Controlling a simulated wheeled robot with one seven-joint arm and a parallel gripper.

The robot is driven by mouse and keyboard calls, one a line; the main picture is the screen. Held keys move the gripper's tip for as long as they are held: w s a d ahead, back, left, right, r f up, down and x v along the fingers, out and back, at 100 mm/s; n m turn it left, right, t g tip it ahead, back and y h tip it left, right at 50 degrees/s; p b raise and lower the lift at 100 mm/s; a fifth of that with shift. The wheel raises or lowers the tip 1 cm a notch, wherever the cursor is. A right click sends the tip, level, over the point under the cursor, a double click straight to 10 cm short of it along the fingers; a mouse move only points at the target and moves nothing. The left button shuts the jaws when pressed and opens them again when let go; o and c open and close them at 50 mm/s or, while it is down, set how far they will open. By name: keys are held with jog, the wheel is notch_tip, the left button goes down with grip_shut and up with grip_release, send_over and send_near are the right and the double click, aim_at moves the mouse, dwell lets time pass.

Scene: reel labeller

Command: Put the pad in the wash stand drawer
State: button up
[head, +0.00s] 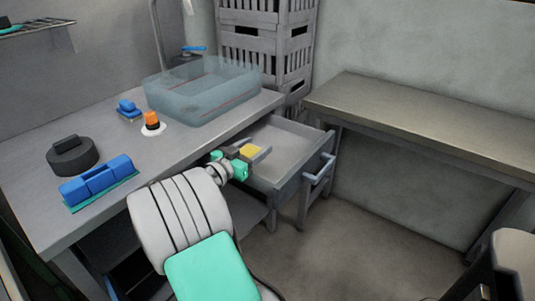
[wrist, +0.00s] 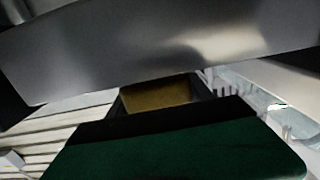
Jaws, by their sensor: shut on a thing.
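The wash stand drawer (head: 291,145) is pulled open below the right end of the counter, and its inside looks empty. My gripper (head: 254,153) is shut on the yellow pad (head: 250,149) and holds it over the left part of the open drawer, close to the counter edge. I cannot tell how high above the drawer floor the pad is. In the wrist view the pad (wrist: 157,94) shows as a dull yellow block between the dark fingers, partly hidden by the gripper body.
The counter (head: 190,150) carries a clear blue basin (head: 205,92), an orange-topped item (head: 151,120), blue blocks (head: 97,179) and a dark round thing (head: 72,156). Grey crates (head: 265,45) stand behind. A bench (head: 430,115) is at the right. A grey metal surface (wrist: 160,50) is close in the wrist view.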

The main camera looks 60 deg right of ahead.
aim_at(272, 156)
jog(key=d+f, duration=0.1)
jog(key=d, duration=0.2)
jog(key=s+d+f, duration=0.1)
jog(key=d+f, duration=0.1)
jog(key=d, duration=0.1)
jog(key=d+f+b, duration=0.1)
jog(key=d+f, duration=0.1)
jog(key=d, duration=0.1)
jog(key=shift+s+f, duration=0.2)
jog(key=shift+f, duration=0.05)
jog(key=shift+f, duration=0.1)
jog(key=shift+f+b, duration=0.15)
jog(key=shift+b, duration=0.15)
jog(key=o, duration=1.3)
